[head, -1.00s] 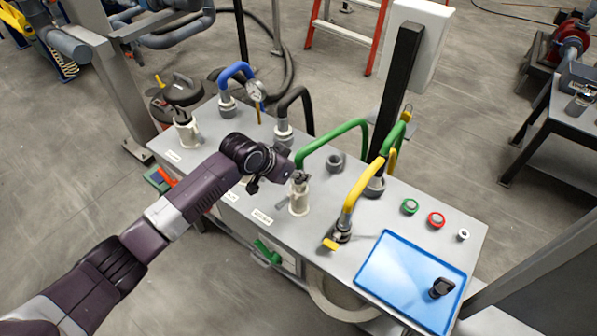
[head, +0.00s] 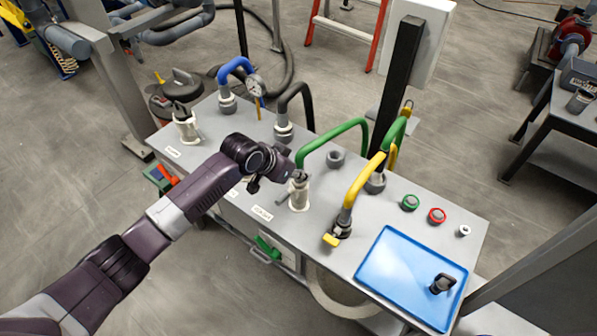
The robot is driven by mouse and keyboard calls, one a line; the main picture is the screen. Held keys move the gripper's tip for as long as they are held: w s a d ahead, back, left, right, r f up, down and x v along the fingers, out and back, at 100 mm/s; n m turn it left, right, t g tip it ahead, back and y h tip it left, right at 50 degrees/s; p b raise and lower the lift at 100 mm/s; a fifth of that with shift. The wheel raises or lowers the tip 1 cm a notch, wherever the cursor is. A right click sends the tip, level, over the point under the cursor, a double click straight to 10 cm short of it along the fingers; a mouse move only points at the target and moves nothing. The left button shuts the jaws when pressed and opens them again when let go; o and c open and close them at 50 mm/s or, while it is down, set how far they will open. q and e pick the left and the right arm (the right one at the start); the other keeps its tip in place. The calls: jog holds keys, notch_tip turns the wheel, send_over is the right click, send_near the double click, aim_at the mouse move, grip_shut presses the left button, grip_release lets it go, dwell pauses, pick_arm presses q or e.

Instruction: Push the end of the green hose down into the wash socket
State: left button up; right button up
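A grey open socket (head: 336,159) stands just behind, under the arch. I cannot read which one is labelled wash. My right gripper is not in view.
A blue tray (head: 399,278) holds a black part (head: 442,284). Buttons (head: 437,215) sit at right.

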pick_arm(q)
jog(key=o, duration=0.5)
jog(key=shift+f, duration=0.15)
jog(key=shift+s, duration=0.1)
jog(key=v, duration=1.2)
jog(key=shift+a, duration=0.1)
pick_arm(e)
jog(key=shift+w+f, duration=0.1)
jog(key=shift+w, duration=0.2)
